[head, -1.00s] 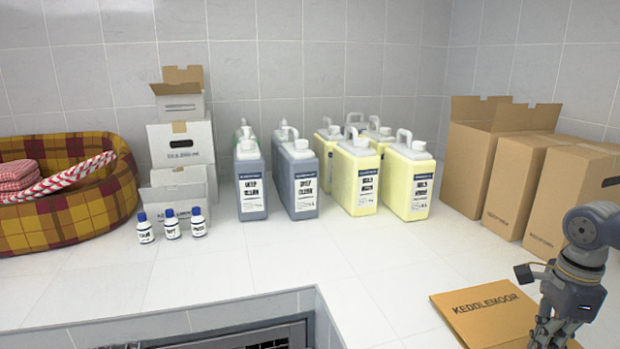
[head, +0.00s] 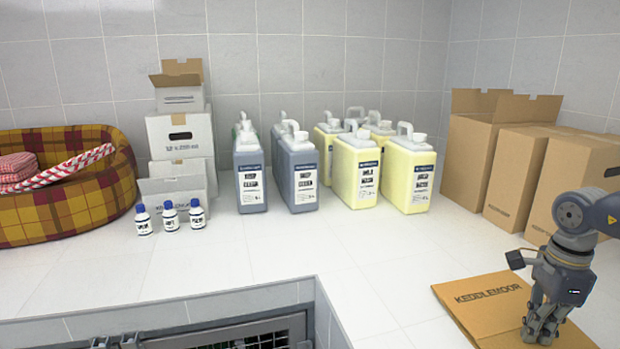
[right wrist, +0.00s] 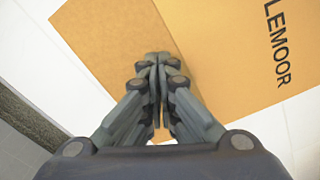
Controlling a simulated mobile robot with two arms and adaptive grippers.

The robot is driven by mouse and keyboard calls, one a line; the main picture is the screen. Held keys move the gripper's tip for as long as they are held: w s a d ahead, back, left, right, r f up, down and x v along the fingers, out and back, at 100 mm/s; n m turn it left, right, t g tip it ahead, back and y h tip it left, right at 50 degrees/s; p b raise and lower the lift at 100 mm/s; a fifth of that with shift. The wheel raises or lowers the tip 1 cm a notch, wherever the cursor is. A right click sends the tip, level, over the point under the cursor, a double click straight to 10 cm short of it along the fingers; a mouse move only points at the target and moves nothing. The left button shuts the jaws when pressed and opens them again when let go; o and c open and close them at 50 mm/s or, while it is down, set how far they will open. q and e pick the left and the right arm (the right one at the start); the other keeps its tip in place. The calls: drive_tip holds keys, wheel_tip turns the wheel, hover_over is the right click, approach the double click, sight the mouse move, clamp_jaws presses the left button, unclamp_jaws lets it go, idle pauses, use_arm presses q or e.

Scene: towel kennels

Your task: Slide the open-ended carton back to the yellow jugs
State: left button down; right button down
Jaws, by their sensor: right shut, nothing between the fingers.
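A brown carton (head: 480,303) marked KEDDLEMOOR lies at the front right of the white counter, in front of the yellow jugs (head: 408,178) and apart from them. It looks low and flat; I cannot tell which end is open. My right gripper (head: 538,338) points down over its right part, shut and empty. In the right wrist view the shut fingertips (right wrist: 158,60) are over the carton (right wrist: 225,45), near where a plainer brown panel meets the lettered one. I cannot tell whether they touch it. My left gripper is not in view.
Tall brown boxes (head: 520,165) stand at the right, one with raised flaps. Grey jugs (head: 298,178), white cartons (head: 180,135), small bottles (head: 170,217) and a plaid pet bed (head: 70,205) are further left. A recess with a barred kennel (head: 265,335) cuts the front edge. Counter before the jugs is clear.

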sight(483, 293)
drive_tip(key=shift+w+a+f+b, duration=0.1)
drive_tip(key=shift+w+a+b, duration=0.1)
drive_tip(key=shift+w, duration=0.4)
drive_tip(key=shift+w+a+b, duration=0.15)
drive_tip(key=shift+w, duration=0.45)
drive_tip(key=shift+w+a, duration=0.25)
drive_tip(key=shift+w, duration=0.45)
drive_tip(key=shift+w+a, duration=0.2)
drive_tip(key=shift+w, duration=0.5)
drive_tip(key=shift+w+a, duration=0.25)
drive_tip(key=shift+w, duration=0.45)
drive_tip(key=shift+w+a, duration=0.2)
drive_tip(key=shift+w, duration=0.55)
drive_tip(key=shift+w+a, duration=0.2)
drive_tip(key=shift+w, duration=0.5)
drive_tip(key=shift+w+a+p, duration=0.2)
drive_tip(key=shift+w+p, duration=0.3)
drive_tip(key=shift+w, duration=0.3)
drive_tip(key=shift+w+a+r+p, duration=0.2)
drive_tip(key=shift+w+p, duration=0.45)
drive_tip(key=shift+p, duration=0.3)
